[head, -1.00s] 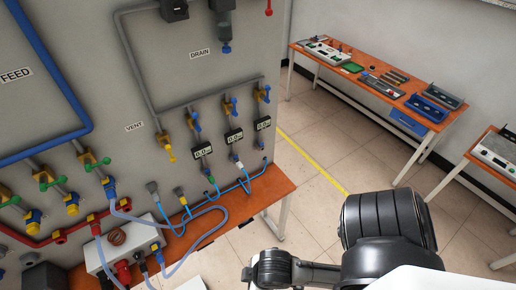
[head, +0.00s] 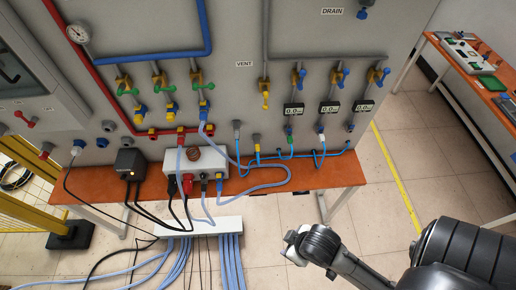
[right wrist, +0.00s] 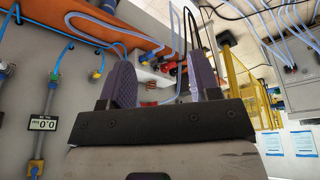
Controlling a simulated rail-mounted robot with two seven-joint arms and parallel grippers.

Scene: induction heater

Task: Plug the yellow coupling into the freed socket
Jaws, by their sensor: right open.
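In the head view, a small yellow coupling (head: 257,141) sits at the bench's back edge against the grey panel, with a thin blue hose below it. A grey coupling (head: 237,126) is to its left, a green one (head: 289,137) and a white one (head: 321,136) to its right. I cannot tell which socket is the freed one. In the right wrist view, my right gripper (right wrist: 163,82) is open, with nothing seen between its fingers, and apart from the panel. My left gripper is out of view.
A white box (head: 209,162) with hoses and red plugs stands on the orange bench (head: 335,174). Valves and meters (head: 293,110) line the panel above. Loose hoses loop over the bench front.

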